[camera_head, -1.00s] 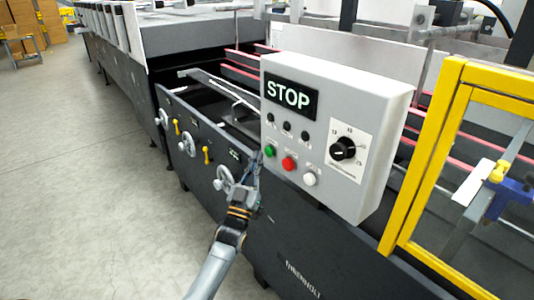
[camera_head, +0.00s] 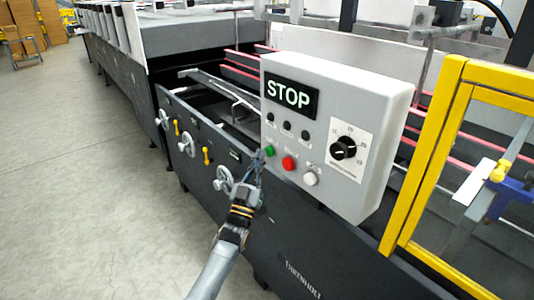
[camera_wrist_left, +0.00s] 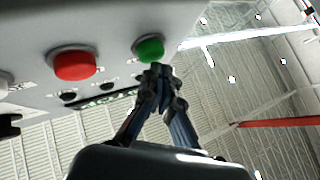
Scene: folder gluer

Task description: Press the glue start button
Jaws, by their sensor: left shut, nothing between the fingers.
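The control box (camera_head: 340,100) is light grey, with a display reading STOP (camera_head: 289,96). Along its lower front sit a green button (camera_head: 269,151), a red button (camera_head: 289,162) and a white button (camera_head: 311,178). My left gripper (camera_head: 259,157) is shut and empty, its tips close beside the green button. In the left wrist view the shut fingertips (camera_wrist_left: 158,72) are just below the green button (camera_wrist_left: 150,48), with the red button (camera_wrist_left: 74,65) to the left. I cannot tell whether the tips touch the green button. My right gripper is not in view.
A black dial (camera_head: 343,149) is on the box's right side. Handwheels (camera_head: 224,178) line the dark machine side left of my arm. A yellow guard frame (camera_head: 425,160) stands to the right. The floor (camera_head: 80,190) at left is clear.

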